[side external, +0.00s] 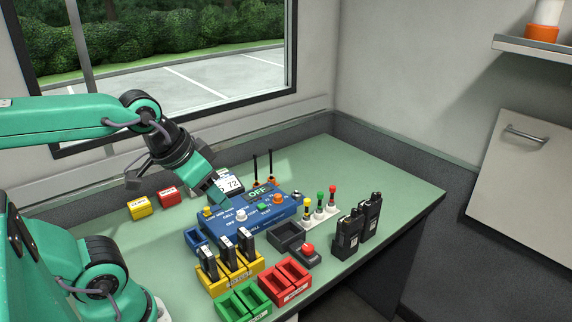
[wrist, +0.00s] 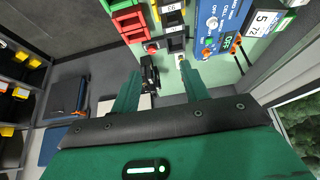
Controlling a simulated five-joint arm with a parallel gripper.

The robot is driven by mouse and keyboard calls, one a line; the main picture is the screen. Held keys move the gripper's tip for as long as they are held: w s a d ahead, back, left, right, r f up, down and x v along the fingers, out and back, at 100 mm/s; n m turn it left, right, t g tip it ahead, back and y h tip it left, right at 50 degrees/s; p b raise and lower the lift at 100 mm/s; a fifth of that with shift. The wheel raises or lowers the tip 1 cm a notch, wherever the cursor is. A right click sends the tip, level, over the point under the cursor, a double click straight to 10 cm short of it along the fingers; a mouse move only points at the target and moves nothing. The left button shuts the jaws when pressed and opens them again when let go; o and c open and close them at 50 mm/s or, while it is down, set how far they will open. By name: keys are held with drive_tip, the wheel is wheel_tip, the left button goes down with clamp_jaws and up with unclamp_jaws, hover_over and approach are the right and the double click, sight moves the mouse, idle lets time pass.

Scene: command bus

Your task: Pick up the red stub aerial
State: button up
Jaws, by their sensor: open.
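The red stub aerial (side external: 332,189) stands upright in a white holder (side external: 322,215), at the right end of a row with a green (side external: 319,197) and a yellow one (side external: 307,203). A small white part (wrist: 180,60) shows by the right fingertip. I cannot make out the red aerial there.
Black radios (side external: 348,232) stand right of the holder. A red button box (side external: 308,251), red trays (side external: 285,280), a green tray (side external: 243,302) and a yellow rack (side external: 231,273) with black packs stand near the front. The bench (side external: 385,180) is clear at the back right.

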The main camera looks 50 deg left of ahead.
drive_tip(key=w+r+g, duration=0.1)
drive_tip(key=w+r, duration=0.2)
drive_tip(key=w, duration=0.6)
drive_tip(key=m+g, duration=0.2)
drive_tip(key=g, duration=0.2)
hover_over(332, 191)
drive_tip(key=f, duration=1.6)
drive_tip(key=shift+s+a+f, duration=0.1)
drive_tip(key=shift+s+a, duration=0.1)
drive_tip(key=shift+s, duration=0.1)
drive_tip(key=shift+w+a+f, duration=0.1)
drive_tip(key=shift+w+f, duration=0.2)
drive_tip(key=shift+f, duration=0.3)
drive_tip(key=shift+f, duration=0.1)
drive_tip(key=shift+w+f, duration=0.15)
drive_tip(key=shift+f, duration=1.75)
drive_tip(key=shift+w+f, duration=0.15)
drive_tip(key=shift+f, duration=1.7)
